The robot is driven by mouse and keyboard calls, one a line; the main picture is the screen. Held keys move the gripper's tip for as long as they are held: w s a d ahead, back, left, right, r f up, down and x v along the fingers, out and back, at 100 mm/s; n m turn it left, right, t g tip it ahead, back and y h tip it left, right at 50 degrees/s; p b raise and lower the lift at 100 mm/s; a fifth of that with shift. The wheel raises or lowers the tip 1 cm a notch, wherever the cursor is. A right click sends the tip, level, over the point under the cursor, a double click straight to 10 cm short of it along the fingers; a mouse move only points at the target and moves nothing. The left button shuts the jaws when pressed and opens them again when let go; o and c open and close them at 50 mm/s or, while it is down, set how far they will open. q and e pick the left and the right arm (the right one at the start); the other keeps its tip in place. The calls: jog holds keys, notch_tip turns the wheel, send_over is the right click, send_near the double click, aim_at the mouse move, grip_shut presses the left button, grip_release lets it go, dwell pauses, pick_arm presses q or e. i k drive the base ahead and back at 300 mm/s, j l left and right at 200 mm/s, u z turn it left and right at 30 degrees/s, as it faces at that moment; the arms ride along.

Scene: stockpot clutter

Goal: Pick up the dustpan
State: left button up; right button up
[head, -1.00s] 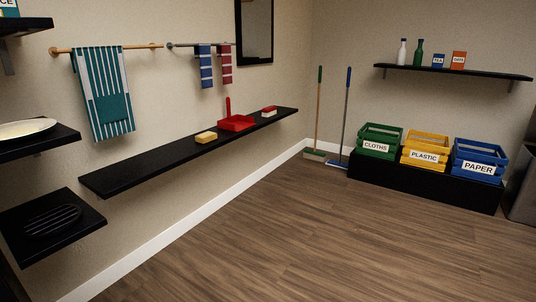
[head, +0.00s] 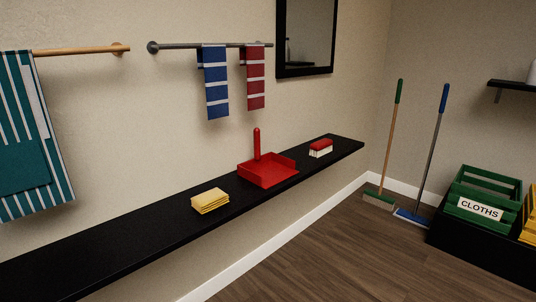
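The red dustpan (head: 268,172) sits on the long black wall shelf (head: 130,236), its handle standing upright at the back near the wall. A yellow sponge or cloth stack (head: 210,201) lies to its left on the same shelf. A red brush with pale bristles (head: 321,148) lies to its right. None of them touches the dustpan. Neither of my grippers shows in the head view.
Towels hang on wall rails above the shelf: a teal striped one (head: 30,140), a blue one (head: 215,82) and a red one (head: 255,78). A broom (head: 391,140) and a blue mop (head: 434,150) lean in the corner by the green crate (head: 482,200). The floor before the shelf is clear.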

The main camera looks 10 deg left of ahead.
aim_at(268, 170)
jog(key=i+l+u, duration=0.1)
jog(key=i+u, duration=0.25)
jog(key=i+l+u, duration=0.2)
jog(key=i+u, duration=0.15)
jog(key=i, duration=0.15)
jog(key=i+l+u, duration=0.35)
jog(key=i, duration=0.05)
